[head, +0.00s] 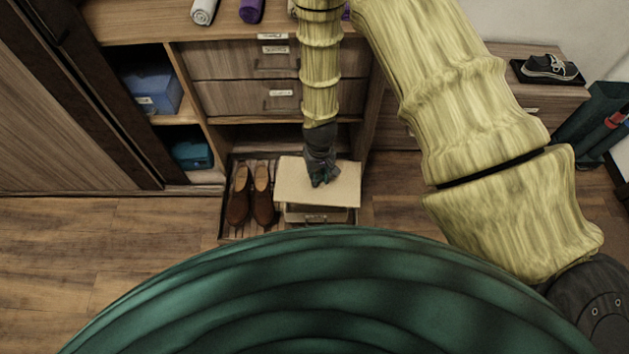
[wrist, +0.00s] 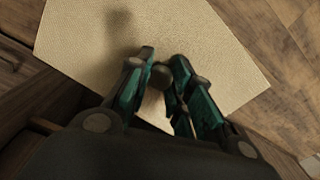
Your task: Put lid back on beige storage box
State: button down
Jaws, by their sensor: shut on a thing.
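The beige lid (head: 292,181) is a flat, light square panel in the middle of the head view. My gripper (head: 320,180) points down at its top and is shut on the lid's small round knob. In the wrist view the lid (wrist: 215,55) spreads out beyond my gripper (wrist: 163,72), with the dark knob (wrist: 161,77) between the fingertips. The beige storage box (head: 316,216) shows only as a narrow front strip below the lid's near edge. The lid covers its opening, and I cannot tell whether the two touch.
Brown shoes (head: 251,194) stand in the low tray just left of the box. Drawers (head: 246,97) rise behind. Blue boxes (head: 150,87) sit on shelves at left. A sneaker (head: 549,66) lies on the right cabinet. Wooden floor (head: 150,230) is clear at left.

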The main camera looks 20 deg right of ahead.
jog(key=w+d+f+b, duration=0.1)
jog(key=w+f+b, duration=0.3)
jog(key=f+b, duration=0.6)
jog(key=w+d+f+n+b, duration=0.1)
jog(key=w+f+b, duration=0.4)
jog(key=f+b, duration=0.6)
jog(key=shift+w+b, duration=0.25)
jog(key=shift+b, duration=1.35)
notch_tip(320, 180, down, 6)
jog(key=b, duration=0.4)
jog(key=shift+f, duration=0.2)
jog(key=shift+s+f+p, duration=0.1)
jog(key=shift+f+p, duration=0.35)
jog(key=shift+p, duration=0.55)
dwell(1.3)
jog(key=c, duration=1.2)
grip_release()
jog(key=shift+o, duration=0.4)
